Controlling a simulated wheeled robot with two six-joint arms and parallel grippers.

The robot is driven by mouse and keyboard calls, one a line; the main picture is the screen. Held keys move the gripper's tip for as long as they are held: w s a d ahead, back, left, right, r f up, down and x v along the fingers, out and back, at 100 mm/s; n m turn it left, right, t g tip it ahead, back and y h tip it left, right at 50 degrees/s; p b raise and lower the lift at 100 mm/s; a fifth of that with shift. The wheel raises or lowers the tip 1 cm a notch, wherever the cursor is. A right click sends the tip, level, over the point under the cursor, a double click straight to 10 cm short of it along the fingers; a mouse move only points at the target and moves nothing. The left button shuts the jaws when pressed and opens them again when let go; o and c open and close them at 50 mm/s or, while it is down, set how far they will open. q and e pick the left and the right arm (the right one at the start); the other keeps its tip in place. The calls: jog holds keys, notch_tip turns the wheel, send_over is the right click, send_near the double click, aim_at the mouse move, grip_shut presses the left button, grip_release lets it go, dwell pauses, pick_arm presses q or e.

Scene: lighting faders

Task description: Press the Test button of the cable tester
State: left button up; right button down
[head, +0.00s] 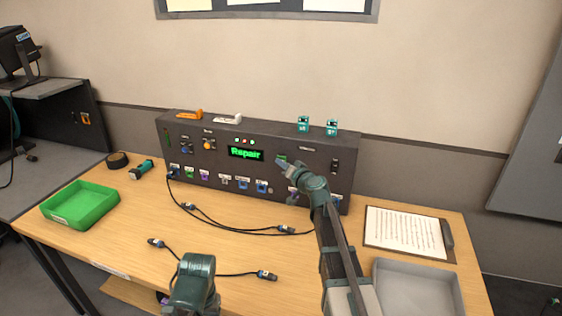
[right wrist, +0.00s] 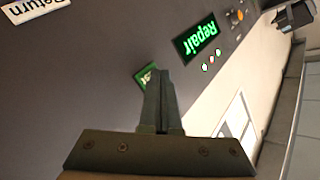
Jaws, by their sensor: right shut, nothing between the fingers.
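The cable tester (head: 225,190) is a long dark box at the back of the table. Its screen (head: 246,154) reads "Repair" in green; the screen also shows in the right wrist view (right wrist: 201,40). The green Test button (head: 282,157) is right of the screen. In the right wrist view the Test button (right wrist: 143,76) is partly hidden behind my fingertips. My right gripper (head: 280,163) is shut and empty, its tips right at the button; I cannot tell whether they touch it. A teal part of my left arm shows at the bottom; its fingers do not.
Cables with dark plugs (head: 267,275) lie on the table before the tester. A green tray (head: 80,206) stands left, a grey tray (head: 420,285) and a clipboard (head: 405,232) right. Small teal items (head: 303,124) stand on the tester's top.

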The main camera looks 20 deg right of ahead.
jog(key=shift+s+a, duration=0.4)
jog(key=shift+s, duration=0.2)
jog(key=s+a, duration=0.2)
jog(key=s, duration=0.2)
jog(key=shift+s+a, duration=0.1)
jog(key=shift+a, duration=0.3)
dwell(0.7)
